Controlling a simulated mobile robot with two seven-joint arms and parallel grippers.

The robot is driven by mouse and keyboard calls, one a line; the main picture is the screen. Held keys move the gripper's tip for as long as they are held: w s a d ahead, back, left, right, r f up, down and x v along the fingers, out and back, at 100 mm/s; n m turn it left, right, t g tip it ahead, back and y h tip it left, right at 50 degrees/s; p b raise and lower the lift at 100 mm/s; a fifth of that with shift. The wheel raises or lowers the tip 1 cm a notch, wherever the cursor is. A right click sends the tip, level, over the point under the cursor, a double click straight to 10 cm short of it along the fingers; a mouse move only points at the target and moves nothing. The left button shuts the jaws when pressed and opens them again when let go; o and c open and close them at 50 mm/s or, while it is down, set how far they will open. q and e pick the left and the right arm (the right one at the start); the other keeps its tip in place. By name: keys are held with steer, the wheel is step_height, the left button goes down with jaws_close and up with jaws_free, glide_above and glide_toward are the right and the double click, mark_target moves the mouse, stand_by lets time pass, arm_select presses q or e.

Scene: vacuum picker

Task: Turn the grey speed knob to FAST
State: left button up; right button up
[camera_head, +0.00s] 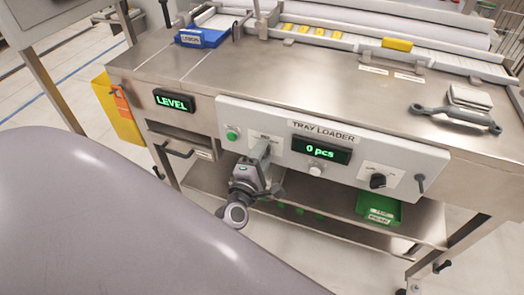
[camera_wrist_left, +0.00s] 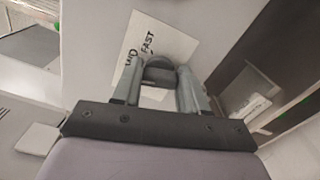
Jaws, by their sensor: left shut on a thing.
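The grey speed knob (camera_wrist_left: 160,66) is on the pale panel, between the two fingers of my left gripper (camera_wrist_left: 159,78) in the left wrist view. The left gripper is shut on it. A white label (camera_wrist_left: 150,38) beside the knob reads FAST, with a partly hidden word that looks like MID. Where the knob points is hard to tell. In the head view my left gripper (camera_head: 262,152) is at the left part of the TRAY LOADER panel (camera_head: 345,148) and hides the knob. My right gripper is out of view.
The panel also has a green button (camera_head: 232,134), a "0 pcs" display (camera_head: 316,149), a pale knob (camera_head: 316,170) and a black knob (camera_head: 378,181). A LEVEL display (camera_head: 174,100) is at left. A green bin (camera_head: 379,209) sits on the shelf below.

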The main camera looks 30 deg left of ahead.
arm_select(q)
steer(key=shift+f+m+p, duration=0.2)
steer(key=shift+m+p, duration=2.2)
steer(key=shift+m, duration=3.7)
steer(key=o, duration=1.1)
steer(key=shift+c, duration=0.2)
steer(key=v, duration=0.7)
steer(key=shift+s, duration=0.15)
